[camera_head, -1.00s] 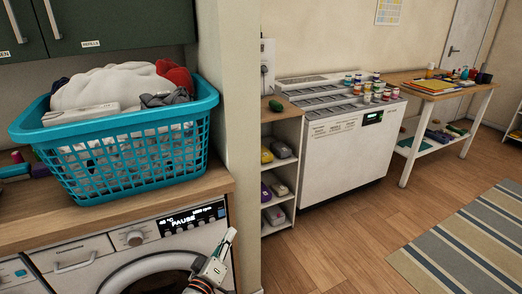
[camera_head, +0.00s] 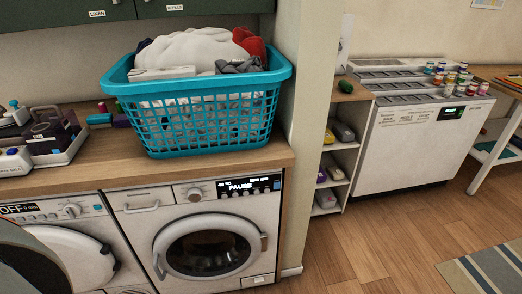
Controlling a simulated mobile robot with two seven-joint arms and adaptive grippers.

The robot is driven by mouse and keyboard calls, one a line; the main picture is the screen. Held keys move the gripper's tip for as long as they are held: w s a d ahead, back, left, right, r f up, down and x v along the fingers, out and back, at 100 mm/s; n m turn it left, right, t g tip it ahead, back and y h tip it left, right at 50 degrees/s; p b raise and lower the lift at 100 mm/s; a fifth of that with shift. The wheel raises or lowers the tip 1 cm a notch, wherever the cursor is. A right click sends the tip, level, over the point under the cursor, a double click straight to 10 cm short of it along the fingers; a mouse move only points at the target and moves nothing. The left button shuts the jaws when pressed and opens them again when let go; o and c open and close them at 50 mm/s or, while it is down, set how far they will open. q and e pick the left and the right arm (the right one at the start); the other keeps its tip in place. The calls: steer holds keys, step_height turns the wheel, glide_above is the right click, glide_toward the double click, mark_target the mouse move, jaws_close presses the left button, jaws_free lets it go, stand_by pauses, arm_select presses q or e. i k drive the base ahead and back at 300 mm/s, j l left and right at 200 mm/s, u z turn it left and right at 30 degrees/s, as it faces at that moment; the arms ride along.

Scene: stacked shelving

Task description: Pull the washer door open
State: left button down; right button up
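The white front-loading washer with the PAUSE display stands under the wooden counter, right of centre-left. Its round door (camera_head: 208,247) has a dark glass window and a pale ring and looks shut against the front. Nothing covers this door. Neither of my grippers shows in the head view, so their state is hidden.
A second machine (camera_head: 70,211) with an OFF display stands left; a large rounded grey-and-dark shape (camera_head: 25,262) fills the lower-left corner. A teal laundry basket (camera_head: 205,125) sits on the counter. A wall end (camera_head: 306,150) borders the washer's right.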

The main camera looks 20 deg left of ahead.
mark_target(210, 247)
steer(key=u, duration=1.25)
steer(key=i+j+u, duration=0.3)
steer(key=u, duration=0.2)
steer(key=i, duration=0.05)
